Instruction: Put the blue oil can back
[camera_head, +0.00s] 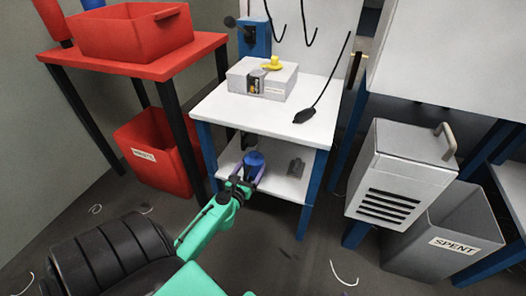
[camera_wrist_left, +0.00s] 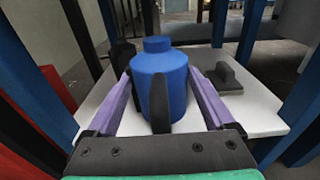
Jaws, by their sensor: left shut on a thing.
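The blue oil can (camera_head: 254,161) is at the lower white shelf of the small blue-legged table. It also shows upright in the left wrist view (camera_wrist_left: 176,78), with a dark handle or strip on its near side. My left gripper (camera_head: 247,176) is shut on the can, with its purple fingers on either side of the can's body in the left wrist view (camera_wrist_left: 158,95). The can appears to be on or just above the shelf (camera_head: 275,185); the contact is hidden. My right gripper is not in view.
A dark grey block-like item (camera_head: 296,167) lies on the shelf right of the can. The tabletop (camera_head: 315,92) above holds a grey box (camera_head: 262,79) and a black bulb with a long tube (camera_head: 305,115). Blue legs flank the shelf. A red bin (camera_head: 155,150) stands left, a SPENT bin (camera_head: 440,240) right.

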